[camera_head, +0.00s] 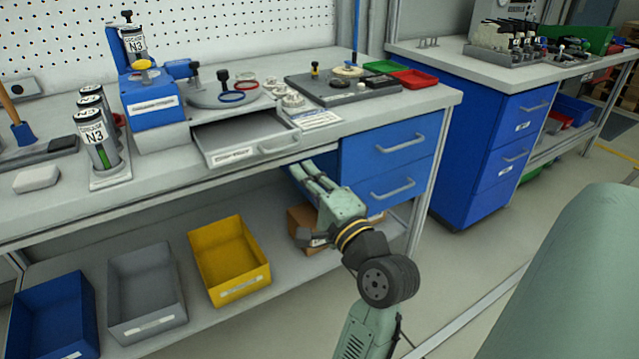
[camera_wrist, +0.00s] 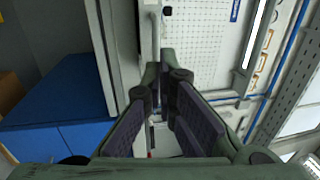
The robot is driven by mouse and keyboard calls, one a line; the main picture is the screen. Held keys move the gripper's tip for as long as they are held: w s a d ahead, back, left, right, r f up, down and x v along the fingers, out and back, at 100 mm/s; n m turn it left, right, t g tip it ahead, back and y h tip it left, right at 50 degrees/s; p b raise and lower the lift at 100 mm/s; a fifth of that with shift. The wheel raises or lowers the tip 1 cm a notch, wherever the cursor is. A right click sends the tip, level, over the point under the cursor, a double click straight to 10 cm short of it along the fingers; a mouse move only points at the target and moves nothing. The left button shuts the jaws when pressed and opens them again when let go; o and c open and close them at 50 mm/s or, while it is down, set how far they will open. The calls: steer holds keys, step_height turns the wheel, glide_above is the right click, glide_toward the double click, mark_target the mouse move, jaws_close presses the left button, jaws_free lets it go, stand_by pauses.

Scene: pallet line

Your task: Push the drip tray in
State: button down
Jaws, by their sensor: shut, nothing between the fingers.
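The drip tray (camera_head: 222,152) is a shallow grey tray with a pale label and a bar handle (camera_head: 279,143) on its front. It sticks out toward the bench's front edge, beside the blue machine (camera_head: 153,102) and below its round grey plate (camera_head: 222,92). My gripper (camera_head: 306,167) is shut and empty. In the head view it shows just right of and below the tray, by the bench's front edge, with a visible gap to the handle. In the wrist view the fingers (camera_wrist: 163,72) come together at the tips; I cannot clearly identify the tray there.
Blue drawers (camera_head: 391,165) hang under the bench top, close behind my gripper. A grey fixture plate (camera_head: 330,92), a green tray (camera_head: 382,67) and a red tray (camera_head: 414,79) lie at the right. Yellow (camera_head: 232,284), grey and blue bins stand on the lower shelf.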

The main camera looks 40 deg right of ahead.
glide_toward(277, 145)
steer(key=w+r, duration=0.1)
steer(key=w+r+p, duration=0.1)
steer(key=w, duration=0.1)
steer(key=shift+d+r, duration=0.15)
steer(key=shift+d, duration=0.1)
steer(key=x, duration=0.3)
steer(key=f+p+x, duration=0.1)
steer(key=x, duration=0.5)
steer(key=shift+w+d+f, duration=0.15)
steer(key=shift+w+f, duration=0.1)
steer(key=shift+f, duration=0.05)
steer(key=shift+s, duration=0.1)
